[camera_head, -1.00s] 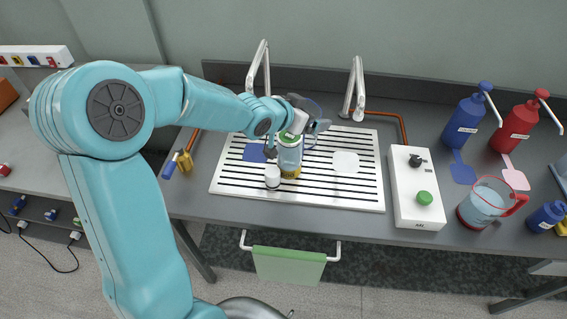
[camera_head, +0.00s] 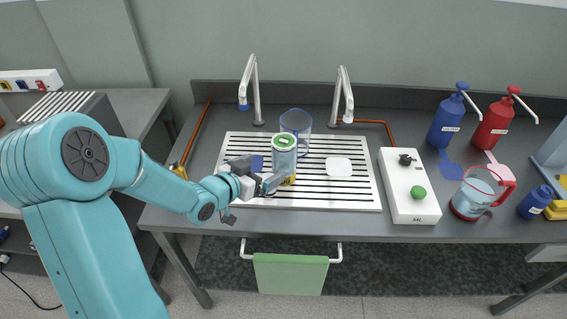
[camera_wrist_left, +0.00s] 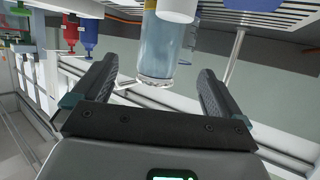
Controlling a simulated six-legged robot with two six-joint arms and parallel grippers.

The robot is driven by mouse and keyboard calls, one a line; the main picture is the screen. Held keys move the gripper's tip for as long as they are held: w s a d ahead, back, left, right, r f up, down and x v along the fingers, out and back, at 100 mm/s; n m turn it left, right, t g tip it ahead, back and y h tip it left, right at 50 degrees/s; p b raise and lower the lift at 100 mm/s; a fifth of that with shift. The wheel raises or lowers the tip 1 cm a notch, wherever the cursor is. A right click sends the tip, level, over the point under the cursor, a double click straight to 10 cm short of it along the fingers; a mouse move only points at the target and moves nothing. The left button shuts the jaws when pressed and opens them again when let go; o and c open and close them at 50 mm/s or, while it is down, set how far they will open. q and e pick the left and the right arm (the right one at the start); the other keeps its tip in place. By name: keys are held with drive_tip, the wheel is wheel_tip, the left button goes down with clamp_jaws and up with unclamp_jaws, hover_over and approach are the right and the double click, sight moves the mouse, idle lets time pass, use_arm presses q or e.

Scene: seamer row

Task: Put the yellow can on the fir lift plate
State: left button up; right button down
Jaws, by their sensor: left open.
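A pale blue, see-through cylinder with a green ring on top (camera_head: 284,152) stands upright on the slatted drainboard. A small yellow part (camera_head: 290,179) shows low beside it, mostly hidden by my gripper; I cannot tell whether this is the yellow can. My left gripper (camera_head: 268,184) is open and empty, low at the front left of the cylinder. In the left wrist view the cylinder (camera_wrist_left: 164,45) appears beyond and between the open fingers, with a white cylinder (camera_wrist_left: 177,9) overlapping it. I cannot make out a fir lift plate. My right gripper is not in view.
A blue-rimmed clear jug (camera_head: 296,124) stands just behind the cylinder, near two taps. A white control box (camera_head: 408,195) with a green button is to the right, then a red-rimmed jug (camera_head: 478,194) and pump bottles. A green cloth (camera_head: 290,273) hangs at the front.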

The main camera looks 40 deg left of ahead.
sight(276, 161)
use_arm(q)
drive_tip(key=x, duration=0.5)
drive_tip(key=shift+w+f, duration=0.1)
drive_tip(key=shift+w, duration=0.2)
drive_tip(key=p+x, duration=0.2)
drive_tip(key=x, duration=0.3)
drive_tip(key=shift+w+f, duration=0.1)
drive_tip(key=shift+w, duration=0.05)
drive_tip(key=c, duration=1.6)
